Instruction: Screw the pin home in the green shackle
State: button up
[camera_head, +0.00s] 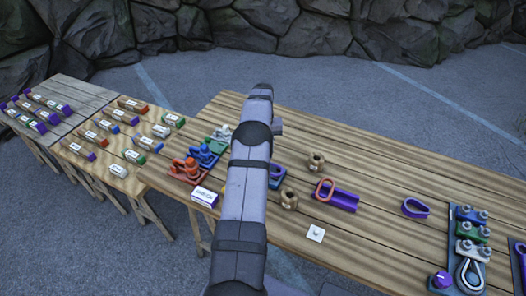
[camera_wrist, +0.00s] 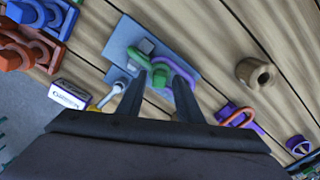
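In the wrist view, the green shackle (camera_wrist: 143,48) lies on a blue-grey plate (camera_wrist: 122,33), beside a purple shackle (camera_wrist: 184,68). My gripper (camera_wrist: 163,75) points down at the plate, its two dark fingers apart. A green piece (camera_wrist: 160,79) shows between the fingertips; whether it is the pin or part of the shackle, and whether the fingers touch it, I cannot tell. A small pale rod with a yellow end (camera_wrist: 104,98) shows left of the left finger. In the head view my arm hides the green shackle and gripper; part of the purple shackle (camera_head: 277,173) shows.
Orange (camera_head: 187,168) and blue (camera_head: 205,154) shackles stand to the left. A labelled white box (camera_head: 205,197) is near the front edge.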

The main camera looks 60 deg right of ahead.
jog(key=shift+r+p, duration=1.3)
jog(key=shift+r, duration=0.95)
